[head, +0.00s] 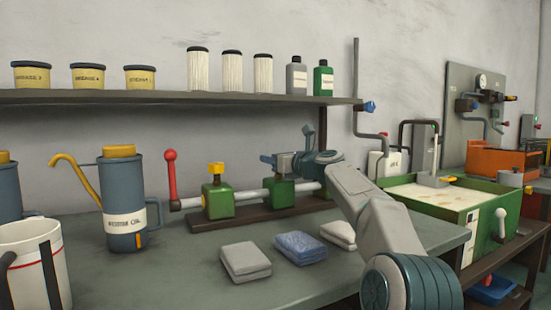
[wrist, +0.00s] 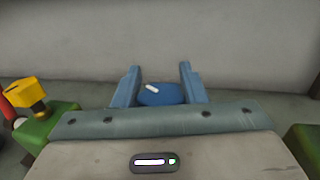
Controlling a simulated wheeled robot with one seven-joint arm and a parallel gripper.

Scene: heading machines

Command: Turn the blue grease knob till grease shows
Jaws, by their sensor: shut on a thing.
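The blue grease knob (wrist: 160,97) sits between my two fingers in the wrist view, with a white mark on its upper left. My gripper (wrist: 157,85) is shut on it, one finger at each side. In the head view my gripper (head: 280,160) is over the middle green block (head: 279,192) on the steel rod, and the knob cannot be told apart from the fingers there. The lower part of the knob and the block under it are hidden by my gripper in the wrist view. No grease can be made out.
A yellow knob (head: 216,168) tops the left green block (head: 217,200), with a red lever (head: 170,172) beyond it. Folded cloths (head: 245,260) lie in front. An oil can (head: 122,195) stands left. A shelf (head: 180,97) runs above.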

